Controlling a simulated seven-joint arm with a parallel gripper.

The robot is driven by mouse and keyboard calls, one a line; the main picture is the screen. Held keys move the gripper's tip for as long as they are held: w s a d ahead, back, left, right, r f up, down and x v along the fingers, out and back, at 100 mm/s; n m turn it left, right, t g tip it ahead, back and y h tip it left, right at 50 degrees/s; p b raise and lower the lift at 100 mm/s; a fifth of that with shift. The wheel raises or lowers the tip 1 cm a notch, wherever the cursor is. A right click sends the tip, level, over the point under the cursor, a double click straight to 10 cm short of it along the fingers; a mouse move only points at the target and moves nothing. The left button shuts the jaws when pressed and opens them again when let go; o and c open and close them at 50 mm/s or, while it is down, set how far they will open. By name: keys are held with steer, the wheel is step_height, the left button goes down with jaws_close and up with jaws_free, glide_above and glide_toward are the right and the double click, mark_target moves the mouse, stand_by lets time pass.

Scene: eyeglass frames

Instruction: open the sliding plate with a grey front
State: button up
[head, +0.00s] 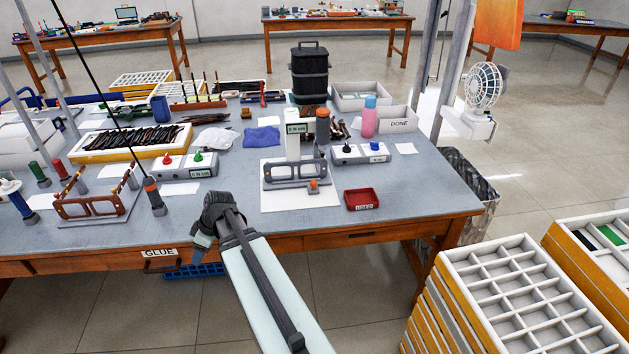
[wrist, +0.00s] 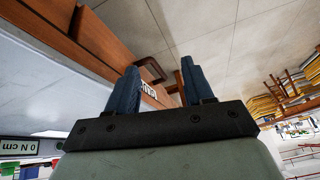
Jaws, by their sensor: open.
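A grey eyeglass front (head: 288,172) sits on a fixture with an orange knob on a white plate (head: 300,197), on the grey bench top. It is the only grey front I make out; how its plate slides is not clear. My gripper (head: 201,241) is at the bench's front edge, left of and nearer than that plate. In the wrist view its two blue fingers (wrist: 157,88) are apart with nothing held. A drawer label (wrist: 149,90) and dark handle (wrist: 151,68) show beyond the fingers. The grey front is not recognisable in the wrist view.
The wooden drawer marked GLUE (head: 160,253) is left of my gripper. A brown eyeglass front (head: 90,206) stands on another fixture at left. Control boxes (head: 359,153), a red tray (head: 361,199) and a white bottle (head: 293,135) surround the white plate. Stacked trays (head: 500,300) stand at right.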

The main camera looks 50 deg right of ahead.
steer(key=d+r+n+t, duration=0.15)
steer(key=d+r, duration=0.35)
steer(key=r, duration=0.5)
steer(key=d+r+n+t+h, duration=0.1)
steer(key=d+r+t, duration=0.1)
steer(key=d+r, duration=0.5)
steer(key=d+r+n+t, duration=0.1)
steer(key=d+r+t, duration=0.15)
steer(key=r, duration=0.95)
steer(key=m+g+h, duration=0.4)
steer(key=m+g, duration=0.2)
steer(key=m, duration=0.9)
glide_above(314, 182)
steer(key=s+a, duration=0.2)
steer(key=s, duration=0.3)
step_height(314, 182, down, 12)
steer(key=shift+n, duration=0.35)
steer(key=x, duration=1.3)
steer(key=shift+w+d+r, duration=0.1)
steer(key=shift+w, duration=0.1)
jaws_close()
